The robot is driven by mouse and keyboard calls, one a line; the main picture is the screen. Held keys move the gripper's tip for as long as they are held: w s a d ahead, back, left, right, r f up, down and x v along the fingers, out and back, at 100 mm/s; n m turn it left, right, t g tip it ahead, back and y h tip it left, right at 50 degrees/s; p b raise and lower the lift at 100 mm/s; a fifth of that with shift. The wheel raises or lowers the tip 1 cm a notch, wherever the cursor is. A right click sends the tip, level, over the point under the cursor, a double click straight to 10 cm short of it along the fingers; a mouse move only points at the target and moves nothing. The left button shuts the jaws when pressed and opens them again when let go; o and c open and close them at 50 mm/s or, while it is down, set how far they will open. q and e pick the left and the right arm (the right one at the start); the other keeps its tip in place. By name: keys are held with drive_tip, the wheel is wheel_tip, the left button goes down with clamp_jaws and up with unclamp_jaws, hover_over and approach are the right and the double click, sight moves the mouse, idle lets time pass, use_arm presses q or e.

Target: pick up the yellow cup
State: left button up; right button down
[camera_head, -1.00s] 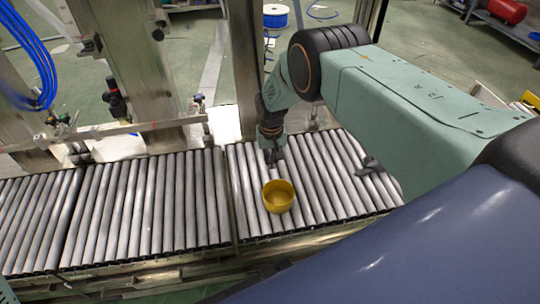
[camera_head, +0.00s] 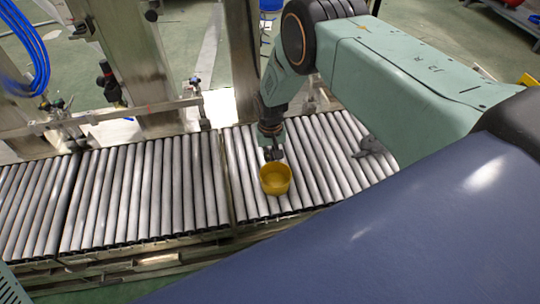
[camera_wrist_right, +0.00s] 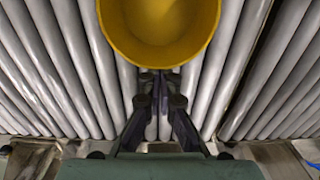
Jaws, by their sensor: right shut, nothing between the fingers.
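The yellow cup (camera_head: 275,179) stands upright on the roller conveyor (camera_head: 330,160), open side up. In the right wrist view the cup (camera_wrist_right: 160,52) fills the top middle, partly cut off by the frame edge. My right gripper (camera_head: 273,154) is just behind the cup in the head view, close to its far rim. In the right wrist view the right gripper (camera_wrist_right: 158,76) has its fingertips together at the cup's near edge, with nothing between them. I cannot tell whether they touch the cup. My left gripper is not in view.
A small grey part (camera_head: 370,145) lies on the rollers to the right of the cup. Metal posts (camera_head: 245,60) and a rail with fittings (camera_head: 110,115) stand behind the conveyor. The rollers left of the cup are clear.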

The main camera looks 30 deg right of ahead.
sight(276, 178)
drive_tip(key=s+p, duration=0.1)
drive_tip(key=s, duration=0.1)
drive_tip(key=s+a+p, duration=0.1)
drive_tip(key=s+p, duration=0.3)
drive_tip(key=shift+s+a+r, duration=0.1)
drive_tip(key=shift+a+r, duration=0.05)
drive_tip(key=shift+a, duration=0.2)
drive_tip(key=shift+s+a+p, duration=0.15)
drive_tip(key=shift+s+p, duration=0.4)
drive_tip(key=shift+s, duration=0.15)
drive_tip(key=shift+f, duration=0.2)
